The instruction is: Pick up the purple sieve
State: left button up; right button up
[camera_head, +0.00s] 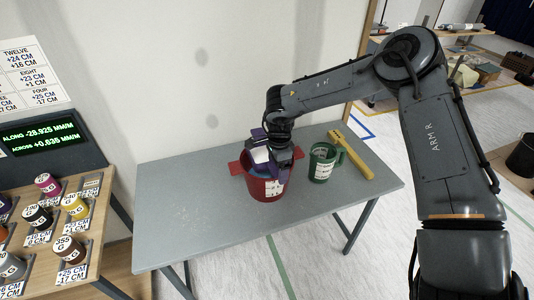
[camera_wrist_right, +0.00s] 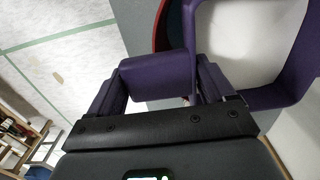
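The purple sieve (camera_head: 259,154) is at the top of a red bucket (camera_head: 264,190) on the grey table (camera_head: 190,205). It has a purple frame around a white panel. My right gripper (camera_head: 284,162) is over the bucket. In the right wrist view, the sieve's thick purple handle (camera_wrist_right: 160,73) sits between the fingers (camera_wrist_right: 163,90), which touch both its sides. The sieve's frame (camera_wrist_right: 272,98) shows at the right of that view. Whether the sieve touches the bucket is hidden. My left gripper is out of view.
A green mug (camera_head: 321,166) stands right of the bucket, with a long yellow tool (camera_head: 351,156) beyond it. A wooden rack (camera_head: 97,232) of labelled pots and a green-lit display (camera_head: 40,137) are at the left. The table's left part is clear; a wall stands behind.

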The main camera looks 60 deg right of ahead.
jog(key=c, duration=0.7)
jog(key=shift+r, duration=0.15)
jog(key=shift+r, duration=0.55)
jog(key=r, duration=0.3)
jog(key=shift+s+d+r, duration=0.15)
jog(key=shift+s+r, duration=0.1)
jog(key=shift+s, duration=0.15)
jog(key=s+d+r+p, duration=0.1)
jog(key=s+d+r, duration=0.2)
jog(key=s+r, duration=0.3)
jog(key=s, duration=0.3)
jog(key=shift+s, duration=0.3)
